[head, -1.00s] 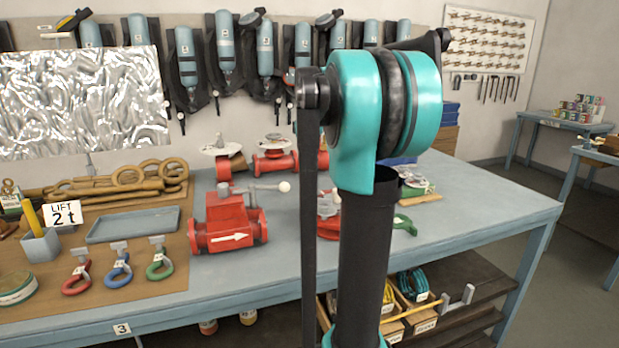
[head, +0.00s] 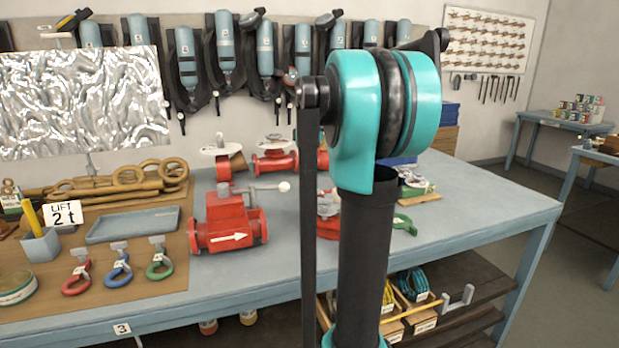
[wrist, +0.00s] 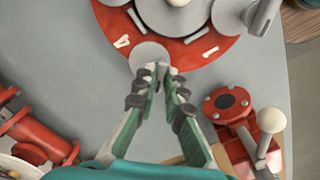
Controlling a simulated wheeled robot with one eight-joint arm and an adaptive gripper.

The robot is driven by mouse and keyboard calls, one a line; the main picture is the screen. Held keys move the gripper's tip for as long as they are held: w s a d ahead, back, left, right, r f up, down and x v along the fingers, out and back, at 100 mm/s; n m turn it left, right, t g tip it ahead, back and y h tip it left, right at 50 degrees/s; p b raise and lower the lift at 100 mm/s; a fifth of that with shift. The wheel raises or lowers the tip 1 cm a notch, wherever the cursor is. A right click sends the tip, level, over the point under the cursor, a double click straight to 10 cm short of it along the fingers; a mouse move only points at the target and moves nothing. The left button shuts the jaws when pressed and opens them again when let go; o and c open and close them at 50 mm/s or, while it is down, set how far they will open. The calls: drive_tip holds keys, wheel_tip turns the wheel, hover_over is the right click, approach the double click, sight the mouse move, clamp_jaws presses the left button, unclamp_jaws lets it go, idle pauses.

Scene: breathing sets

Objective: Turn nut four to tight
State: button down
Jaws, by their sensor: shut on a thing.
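In the wrist view my gripper (wrist: 158,72) points at a red round flange (wrist: 187,50) on the bench. Its two fingertips are close together, shut on a small grey piece that looks like a nut, over a pale grey disc (wrist: 150,53) at the flange's near edge. The fingers hide most of the nut, and its number cannot be read. A white mark (wrist: 121,41) lies on the flange left of the disc, and other pale marks lie to the right. In the head view my arm hides the gripper; part of a red fitting (head: 327,222) shows beside it.
A red valve with a white-knobbed lever (wrist: 268,122) stands right of my fingers in the wrist view. Another red valve (wrist: 38,135) is at the left. In the head view a red valve with a white arrow (head: 228,225) stands on the bench (head: 480,215), whose right end is clear.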

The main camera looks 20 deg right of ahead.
drive_tip(key=shift+m, duration=0.4)
drive_tip(key=m, duration=0.7)
drive_tip(key=shift+m, duration=0.3)
drive_tip(key=m, duration=0.4)
drive_tip(key=shift+m, duration=2.3)
drive_tip(key=c, duration=1.6)
unclamp_jaws()
